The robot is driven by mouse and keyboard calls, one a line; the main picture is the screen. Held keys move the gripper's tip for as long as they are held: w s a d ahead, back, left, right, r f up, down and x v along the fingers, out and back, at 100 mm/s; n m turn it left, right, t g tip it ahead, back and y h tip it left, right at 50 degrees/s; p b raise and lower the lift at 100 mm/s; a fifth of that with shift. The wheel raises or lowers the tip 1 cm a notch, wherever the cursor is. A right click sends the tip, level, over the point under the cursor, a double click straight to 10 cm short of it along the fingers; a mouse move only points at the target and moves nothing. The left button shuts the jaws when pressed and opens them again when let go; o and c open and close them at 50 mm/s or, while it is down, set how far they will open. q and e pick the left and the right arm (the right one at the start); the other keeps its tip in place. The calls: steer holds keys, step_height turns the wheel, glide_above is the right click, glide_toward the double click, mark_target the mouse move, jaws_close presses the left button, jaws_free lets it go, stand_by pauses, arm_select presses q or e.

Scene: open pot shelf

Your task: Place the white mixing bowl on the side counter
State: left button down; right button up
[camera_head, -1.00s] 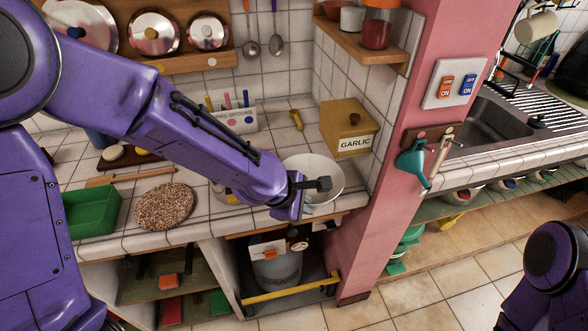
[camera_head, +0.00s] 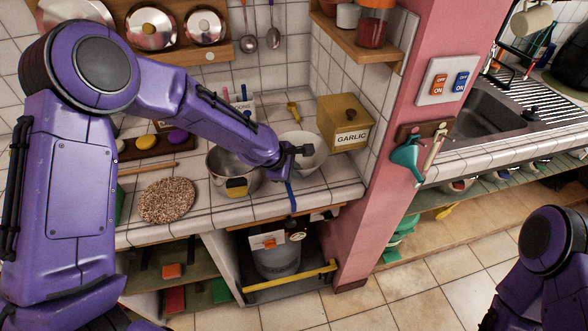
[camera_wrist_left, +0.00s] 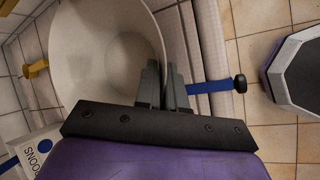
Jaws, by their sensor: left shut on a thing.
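The white mixing bowl (camera_head: 316,158) is at the right end of the near tiled counter (camera_head: 205,222), in front of the garlic box. In the left wrist view the bowl (camera_wrist_left: 85,50) fills the upper left, with its rim running to the fingers. My left gripper (camera_head: 300,150) is shut on the bowl's near rim; its fingers (camera_wrist_left: 164,85) also show in the wrist view. I cannot tell how far the bowl is off the counter. A second tiled counter (camera_head: 475,170) with a sink lies right of the pink pillar. My right gripper is out of view.
A steel pot (camera_head: 222,162) stands left of the bowl, beside a round speckled mat (camera_head: 168,201). The garlic box (camera_head: 345,122) is behind the bowl. The pink pillar (camera_head: 385,165) stands between the counters. A blue strip (camera_head: 291,195) shows below the gripper.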

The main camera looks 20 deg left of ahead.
arm_select(q)
steer(key=c, duration=1.2)
jaws_free()
steer(key=shift+f, duration=0.1)
steer(key=shift+s+r, duration=0.1)
steer(key=shift+r, duration=0.3)
steer(key=v, duration=1.1)
steer(key=shift+s+a+r, duration=0.1)
steer(key=shift+s+r, duration=0.1)
